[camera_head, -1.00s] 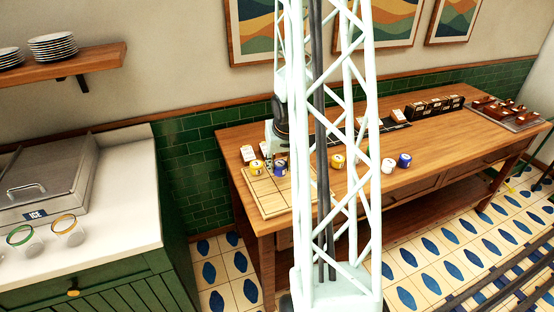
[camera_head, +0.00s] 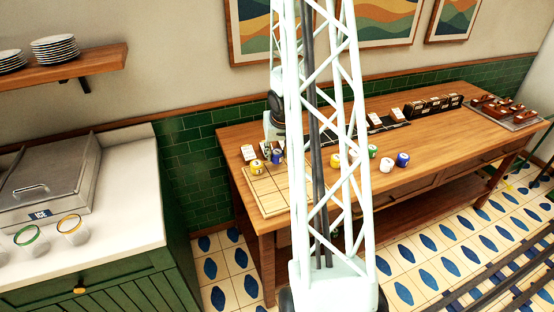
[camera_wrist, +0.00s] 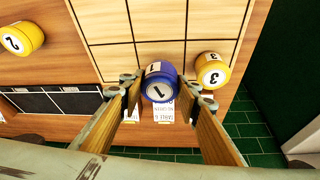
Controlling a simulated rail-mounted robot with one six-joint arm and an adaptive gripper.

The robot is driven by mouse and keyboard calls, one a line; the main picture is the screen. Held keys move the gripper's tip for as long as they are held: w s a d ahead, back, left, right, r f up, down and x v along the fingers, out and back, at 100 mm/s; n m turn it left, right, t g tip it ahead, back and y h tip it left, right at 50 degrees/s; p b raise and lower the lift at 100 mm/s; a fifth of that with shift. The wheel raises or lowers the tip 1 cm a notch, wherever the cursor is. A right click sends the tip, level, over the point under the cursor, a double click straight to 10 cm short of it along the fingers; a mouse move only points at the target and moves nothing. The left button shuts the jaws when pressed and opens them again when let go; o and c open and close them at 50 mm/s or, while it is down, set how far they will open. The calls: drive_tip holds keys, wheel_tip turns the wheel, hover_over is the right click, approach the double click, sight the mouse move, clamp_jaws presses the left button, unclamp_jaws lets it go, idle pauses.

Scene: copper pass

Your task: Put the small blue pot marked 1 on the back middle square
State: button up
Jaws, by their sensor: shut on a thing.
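The small blue pot marked 1 (camera_wrist: 159,88) sits between the fingers of my gripper (camera_wrist: 159,98), which is shut on it. In the wrist view it shows at the back edge of the middle column of the pale gridded board (camera_wrist: 155,20). In the head view the blue pot (camera_head: 277,156) is at the back of the board (camera_head: 268,192), close to my gripper (camera_head: 270,146). I cannot tell whether the pot touches the board. A yellow pot marked 3 (camera_wrist: 212,72) stands beside it on the back corner square, apart from it.
A yellow pot marked 2 (camera_wrist: 22,38) stands on the table off the board. White and blue pots (camera_head: 403,159) stand farther right. White cards (camera_head: 249,152) are behind the board. The green tiled wall (camera_head: 190,150) is close behind. The board's front squares look bare.

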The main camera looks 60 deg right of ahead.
sight(277, 159)
drive_tip(key=shift+w+d, duration=0.25)
drive_tip(key=shift+d, duration=0.05)
drive_tip(key=shift+f, duration=0.3)
drive_tip(key=shift+f+b, duration=1)
drive_tip(key=shift+f, duration=0.5)
drive_tip(key=shift+f, duration=0.15)
drive_tip(key=o, duration=0.6)
